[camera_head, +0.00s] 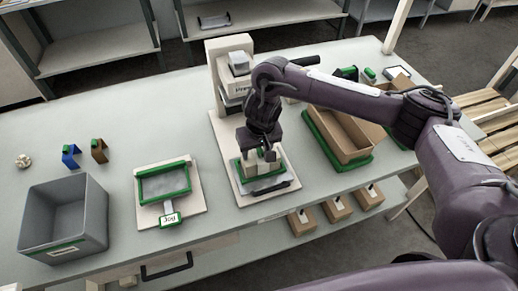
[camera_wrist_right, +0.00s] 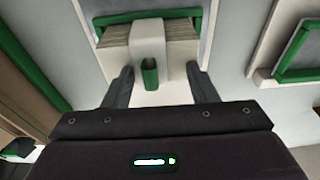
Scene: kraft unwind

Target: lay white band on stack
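The white band (camera_wrist_right: 148,40), with a green tab (camera_wrist_right: 150,74) at its near end, lies across the middle of the grey-brown stack (camera_wrist_right: 182,30) in the right wrist view. The stack sits in a green-edged tray on the pale base of the press-like machine (camera_head: 232,75). My right gripper (camera_wrist_right: 161,88) is just in front of the band. Its fingers are apart, one on each side of the green tab, with a gap showing. In the head view the right gripper (camera_head: 262,152) covers much of the stack and band. My left gripper is out of view.
A blue band (camera_head: 70,156) and a brown band (camera_head: 99,150) stand at the left behind a grey bin (camera_head: 30,215). A green-framed tray (camera_head: 140,187) lies left of the machine. An open cardboard box (camera_head: 330,145) stands right of it.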

